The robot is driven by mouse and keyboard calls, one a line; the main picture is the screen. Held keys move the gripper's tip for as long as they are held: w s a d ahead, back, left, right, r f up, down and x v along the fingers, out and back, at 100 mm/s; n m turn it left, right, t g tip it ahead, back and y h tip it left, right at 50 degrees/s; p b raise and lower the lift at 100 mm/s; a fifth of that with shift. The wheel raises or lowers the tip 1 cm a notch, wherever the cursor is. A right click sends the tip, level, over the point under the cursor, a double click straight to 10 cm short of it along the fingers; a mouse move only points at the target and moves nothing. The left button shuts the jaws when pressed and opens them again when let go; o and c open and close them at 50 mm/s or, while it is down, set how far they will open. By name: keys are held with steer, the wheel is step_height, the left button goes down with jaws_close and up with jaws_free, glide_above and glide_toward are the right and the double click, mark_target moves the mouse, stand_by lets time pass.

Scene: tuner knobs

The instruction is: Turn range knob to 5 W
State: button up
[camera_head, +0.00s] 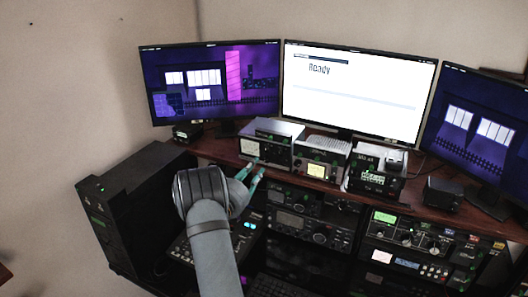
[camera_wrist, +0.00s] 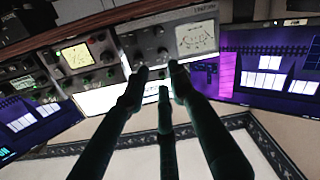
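The tuner (camera_head: 272,145) is a grey box with a white meter on its left front, standing on the desk below the monitors. In the wrist view the tuner (camera_wrist: 160,33) appears upside down, its meter (camera_wrist: 196,38) right of several dark knobs. One knob (camera_wrist: 163,54) lies just beyond my fingertips. I cannot read which knob is the range knob or its setting. My gripper (camera_head: 255,173) is in front of the tuner's lower front; in the wrist view my gripper (camera_wrist: 158,69) has a gap between its fingertips, with nothing held. Contact with a knob cannot be told.
A radio with a lit yellow display (camera_head: 316,170) stands right of the tuner, and another unit (camera_head: 372,173) beyond it. Monitors (camera_head: 355,92) stand behind. Racked radios (camera_head: 305,222) lie below the desk edge. A black tower (camera_head: 130,200) stands at left.

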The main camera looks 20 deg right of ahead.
mark_target(266, 151)
steer(key=w+d+m+p, duration=0.5)
steer(key=w+d+m, duration=0.1)
steer(key=m, duration=0.1)
steer(key=shift+w+d+r+p, duration=0.15)
steer(key=shift+w+d+p, duration=0.2)
steer(key=shift+w, duration=0.05)
steer(key=shift+w+d, duration=0.3)
steer(key=shift+d, duration=0.05)
jaws_close()
